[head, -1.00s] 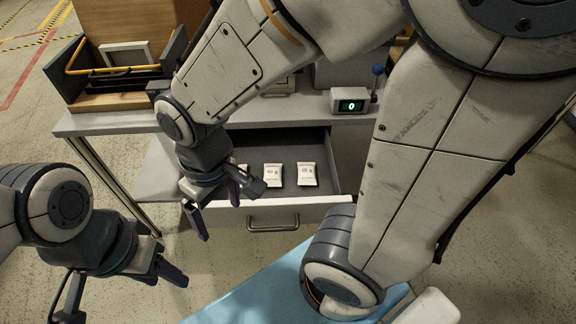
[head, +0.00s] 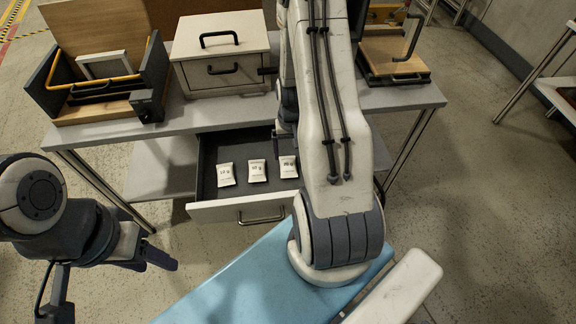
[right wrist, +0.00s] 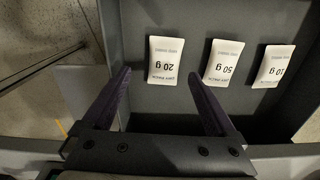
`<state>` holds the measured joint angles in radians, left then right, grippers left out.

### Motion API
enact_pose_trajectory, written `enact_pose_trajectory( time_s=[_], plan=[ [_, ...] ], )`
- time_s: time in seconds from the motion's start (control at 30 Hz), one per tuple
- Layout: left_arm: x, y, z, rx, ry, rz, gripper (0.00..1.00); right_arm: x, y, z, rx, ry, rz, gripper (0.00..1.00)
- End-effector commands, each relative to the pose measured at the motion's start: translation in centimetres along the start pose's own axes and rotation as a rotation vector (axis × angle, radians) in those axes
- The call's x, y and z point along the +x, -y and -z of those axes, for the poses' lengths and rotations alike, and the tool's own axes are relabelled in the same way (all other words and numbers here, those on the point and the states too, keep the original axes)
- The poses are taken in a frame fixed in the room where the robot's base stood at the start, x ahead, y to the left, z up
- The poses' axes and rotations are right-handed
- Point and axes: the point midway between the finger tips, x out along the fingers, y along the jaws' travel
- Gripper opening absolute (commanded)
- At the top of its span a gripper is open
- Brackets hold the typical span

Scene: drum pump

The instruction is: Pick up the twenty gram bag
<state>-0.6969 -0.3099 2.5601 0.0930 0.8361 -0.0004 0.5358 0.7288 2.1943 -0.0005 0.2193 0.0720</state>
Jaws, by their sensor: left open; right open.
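Three white bags lie in a row in the open drawer (head: 206,190). The twenty gram bag (head: 288,167) is the rightmost in the head view, close beside my right arm. In the right wrist view the twenty gram bag (right wrist: 166,61) is the leftmost, its "20 g" label upside down. My right gripper (right wrist: 160,80) is open and empty, with the twenty gram bag ahead between its fingers. My left gripper (head: 152,258) is open and empty at the lower left, away from the drawer.
The fifty gram bag (head: 257,171) and ten gram bag (head: 226,175) lie beside it. The drawer's front wall has a metal handle (head: 262,215). On the table (head: 180,125) stand a white box (head: 225,72) and a wooden holder with a yellow bar (head: 110,83).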

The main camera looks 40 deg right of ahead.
Motion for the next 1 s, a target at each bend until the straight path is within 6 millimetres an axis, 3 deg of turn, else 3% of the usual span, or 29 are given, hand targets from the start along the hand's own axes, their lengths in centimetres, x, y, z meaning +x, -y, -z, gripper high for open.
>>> enact_pose_trajectory(
  time_s=[0.17, 0.5, 0.77, 0.87, 1.0],
  plan=[
    [0.0, 0.0, 0.0, 0.0, 0.0, 0.0, 0.5, 1.3, 0.2, 0.1, -0.001, 0.001, 0.0, 0.93],
    [-0.2, 0.0, 0.0, 0.0, 0.0, 0.0, 0.5, 5.6, 0.8, 0.5, -0.001, 0.001, 0.0, 0.93],
    [-0.1, 0.0, 0.0, 0.0, 0.0, 0.0, 0.5, 5.9, 0.8, 0.6, -0.001, -0.002, 0.0, 0.93],
    [-0.1, 0.0, 0.0, 0.0, 0.0, 0.0, 0.5, 5.9, 0.8, 0.6, -0.001, -0.001, 0.0, 0.62],
    [-0.1, 0.0, 0.0, 0.0, 0.0, 0.0, 0.5, 5.9, 0.8, 0.5, -0.001, -0.001, 0.0, 0.08]
  ],
)
